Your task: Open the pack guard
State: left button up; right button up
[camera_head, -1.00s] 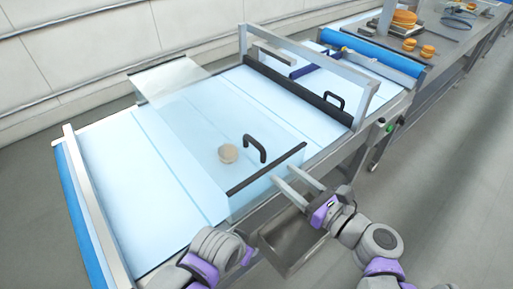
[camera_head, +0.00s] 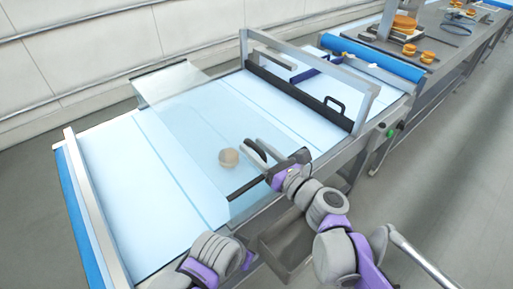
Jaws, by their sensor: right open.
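A clear guard (camera_head: 190,125) with a black lower edge lies closed over the pale blue belt. A round beige item (camera_head: 228,157) shows through it. My right gripper (camera_head: 256,148) is open, with its two fingers at the guard's black handle. The fingers mostly hide the handle, so I cannot tell whether they touch it. My left gripper is out of view; only links of my left arm show at the bottom.
A metal frame (camera_head: 366,103) with a second black handle (camera_head: 335,104) spans the belt farther right. A metal tray (camera_head: 275,248) hangs at the near side below my right arm. Orange round items (camera_head: 409,49) stand on the far table.

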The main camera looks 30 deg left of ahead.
grip_shut()
dwell(1.4)
